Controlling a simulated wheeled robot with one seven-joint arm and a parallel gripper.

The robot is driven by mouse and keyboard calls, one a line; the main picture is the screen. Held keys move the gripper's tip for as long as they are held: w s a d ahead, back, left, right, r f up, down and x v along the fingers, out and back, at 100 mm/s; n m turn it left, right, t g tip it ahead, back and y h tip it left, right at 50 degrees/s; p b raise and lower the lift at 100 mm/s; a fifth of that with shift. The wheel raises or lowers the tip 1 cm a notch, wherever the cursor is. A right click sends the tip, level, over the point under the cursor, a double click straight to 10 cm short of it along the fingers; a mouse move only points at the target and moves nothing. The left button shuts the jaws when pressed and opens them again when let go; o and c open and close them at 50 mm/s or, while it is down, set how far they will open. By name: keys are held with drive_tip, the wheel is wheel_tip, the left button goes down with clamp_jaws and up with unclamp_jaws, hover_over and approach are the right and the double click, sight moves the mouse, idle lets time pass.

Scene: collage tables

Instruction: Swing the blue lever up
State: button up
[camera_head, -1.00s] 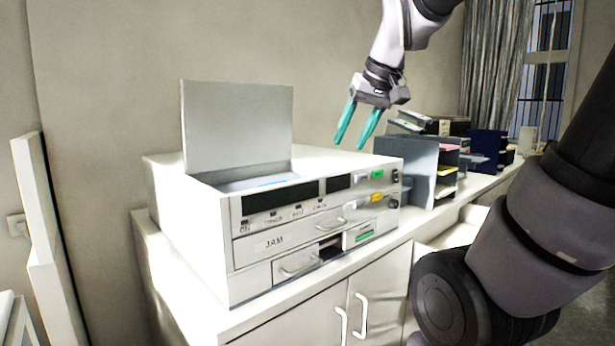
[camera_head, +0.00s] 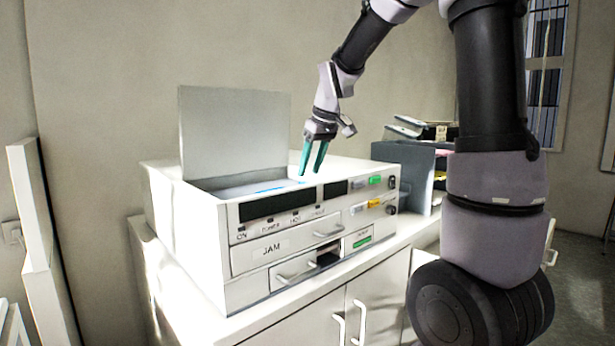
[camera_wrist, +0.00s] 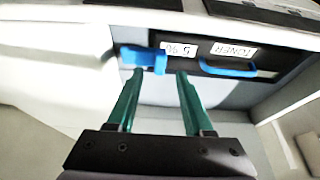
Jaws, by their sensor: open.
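The blue lever (camera_wrist: 143,59) is in the upper middle of the wrist view, a blocky blue piece on a dark strip inside the machine. My gripper (camera_wrist: 160,74) is open and empty, its two teal fingers pointing toward that strip. The left fingertip lies close to the lever; I cannot tell whether they touch. In the head view my gripper (camera_head: 312,172) hangs fingers down over the right end of the machine's open top. There only a thin blue streak (camera_head: 268,188) shows inside, and the lever itself cannot be made out.
A curved blue handle (camera_wrist: 228,70) sits right of the lever, under an upside-down TONER label (camera_wrist: 233,50). The white machine (camera_head: 190,235) stands on a white cabinet (camera_head: 300,325), its grey lid (camera_head: 235,130) raised. A grey organizer (camera_head: 412,175) stands to the right.

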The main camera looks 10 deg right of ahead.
drive_tip(key=shift+x, duration=1.6)
drive_tip(key=shift+c, duration=0.3)
clamp_jaws()
drive_tip(key=shift+d+r, duration=0.15)
drive_tip(key=d+g+y, duration=0.1)
drive_tip(key=w+r+m+y, duration=0.1)
drive_tip(key=y, duration=0.1)
drive_tip(key=shift+w+d+r+g+y, duration=0.1)
drive_tip(key=shift+d+r+g+y, duration=0.2)
drive_tip(key=shift+d+g, duration=0.1)
drive_tip(key=shift+w+d+r+m+g+y, duration=0.2)
drive_tip(key=shift+d+g+y, duration=0.15)
drive_tip(key=shift+y, duration=0.35)
drive_tip(key=shift+w+d+r+m+g+y, duration=0.15)
drive_tip(key=shift+d+g+y, duration=0.15)
drive_tip(key=shift+y, duration=0.4)
drive_tip(key=shift+w+d+r+m+g+y, duration=0.15)
drive_tip(key=shift+w+d+g+y, duration=0.2)
drive_tip(key=shift+y, duration=0.35)
drive_tip(key=shift+s+d+f, duration=0.1)
drive_tip(key=shift+s, duration=0.05)
drive_tip(key=shift+o, duration=0.3)
unclamp_jaws()
